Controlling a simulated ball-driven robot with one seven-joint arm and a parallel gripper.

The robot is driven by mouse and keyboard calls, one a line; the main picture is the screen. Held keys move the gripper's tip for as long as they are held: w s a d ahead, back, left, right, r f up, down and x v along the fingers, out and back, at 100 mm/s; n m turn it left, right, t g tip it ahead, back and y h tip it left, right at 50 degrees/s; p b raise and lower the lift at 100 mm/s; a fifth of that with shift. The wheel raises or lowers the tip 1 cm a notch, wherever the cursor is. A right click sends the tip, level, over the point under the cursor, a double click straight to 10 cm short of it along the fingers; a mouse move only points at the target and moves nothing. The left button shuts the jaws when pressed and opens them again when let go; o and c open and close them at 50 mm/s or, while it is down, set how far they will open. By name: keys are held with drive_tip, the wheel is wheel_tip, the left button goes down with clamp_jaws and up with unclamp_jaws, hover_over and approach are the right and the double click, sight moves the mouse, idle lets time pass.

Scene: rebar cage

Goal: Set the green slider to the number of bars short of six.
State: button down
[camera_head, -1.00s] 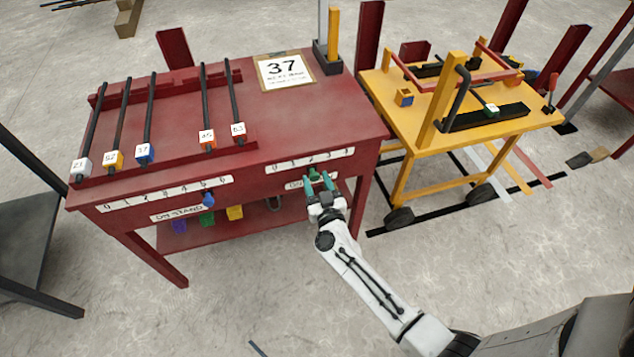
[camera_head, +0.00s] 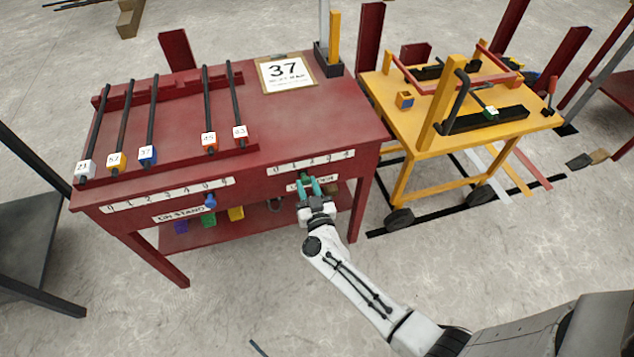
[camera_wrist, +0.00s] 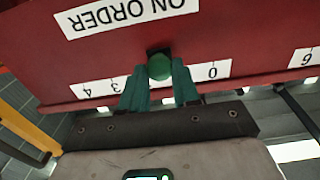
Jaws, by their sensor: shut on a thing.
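A green slider knob (camera_wrist: 160,66) sits in the slot of the red bench front, beside the upside-down ON ORDER label (camera_wrist: 130,15). My gripper (camera_wrist: 160,82) is shut on it, one teal finger on each side. In the head view my gripper (camera_head: 309,185) is at the right scale (camera_head: 325,159). The wrist view shows 0, 3 and 4; the fingers hide the numbers between, so the exact setting is unclear. Several black bars (camera_head: 151,110) with numbered coloured end blocks lie on the rack, with a wider gap between the third and fourth.
The left scale (camera_head: 150,197), above the ON STAND label (camera_head: 180,214), has a blue slider (camera_head: 210,201) near its high end. A 37 sign (camera_head: 286,72) lies on the bench. A yellow cart (camera_head: 410,120) stands at right. Coloured blocks (camera_head: 236,213) sit on the lower shelf.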

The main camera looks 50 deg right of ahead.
drive_tip(key=shift+w+a, duration=0.6)
drive_tip(key=shift+a, duration=0.3)
drive_tip(key=c, duration=0.8)
unclamp_jaws()
drive_tip(key=p+v, duration=0.2)
drive_tip(key=v, duration=0.8)
drive_tip(key=shift+s+a, duration=0.25)
drive_tip(key=shift+s, duration=0.1)
